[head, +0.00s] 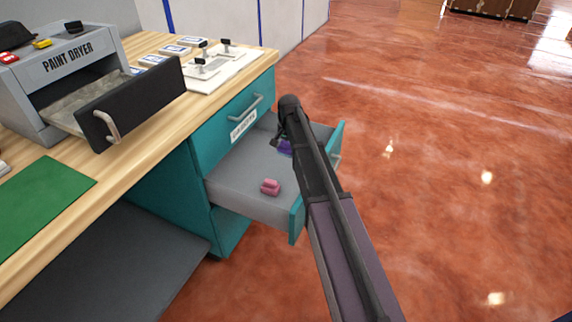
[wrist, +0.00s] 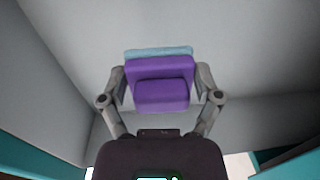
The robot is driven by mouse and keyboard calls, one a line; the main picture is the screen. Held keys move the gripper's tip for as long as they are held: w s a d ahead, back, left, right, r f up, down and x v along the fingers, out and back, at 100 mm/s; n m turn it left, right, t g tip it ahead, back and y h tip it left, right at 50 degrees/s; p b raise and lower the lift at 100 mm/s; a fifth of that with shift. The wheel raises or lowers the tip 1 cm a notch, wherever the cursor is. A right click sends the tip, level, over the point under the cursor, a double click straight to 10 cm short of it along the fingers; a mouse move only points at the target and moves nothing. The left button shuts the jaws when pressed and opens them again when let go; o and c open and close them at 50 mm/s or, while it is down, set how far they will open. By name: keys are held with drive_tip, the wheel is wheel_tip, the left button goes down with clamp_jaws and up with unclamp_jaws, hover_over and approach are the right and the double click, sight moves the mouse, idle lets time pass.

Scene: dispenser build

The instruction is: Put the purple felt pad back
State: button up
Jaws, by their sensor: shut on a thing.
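The purple felt pad (wrist: 160,90) is between the two fingers of my gripper (wrist: 160,82) in the wrist view, which is shut on it. A light blue strip (wrist: 158,51) shows along the pad's far edge; I cannot tell whether it is part of the pad or a separate thing. In the head view a bit of the purple pad (head: 285,146) shows beside my arm, inside the open drawer (head: 235,180). My arm hides most of the gripper there. I cannot tell whether the pad touches the drawer floor.
A pink piece (head: 270,187) lies in the drawer near its front. Above the drawer is a closed labelled drawer (head: 232,118). The wooden bench top holds a paint dryer (head: 65,65) with its tray pulled out, a green mat (head: 45,200) and a white fixture board (head: 225,68).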

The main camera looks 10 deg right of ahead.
sight(287, 143)
drive_tip(key=shift+f+b, duration=0.5)
drive_tip(key=shift+f, duration=0.35)
drive_tip(key=shift+f+b, duration=1.9)
drive_tip(key=o, duration=0.9)
drive_tip(key=shift+c, duration=0.2)
drive_tip(key=shift+r, duration=0.2)
drive_tip(key=r+p, duration=0.7)
drive_tip(key=p, duration=0.1)
drive_tip(key=r+p, duration=0.4)
drive_tip(key=shift+s+d+r, duration=0.3)
drive_tip(key=shift+d+r, duration=0.05)
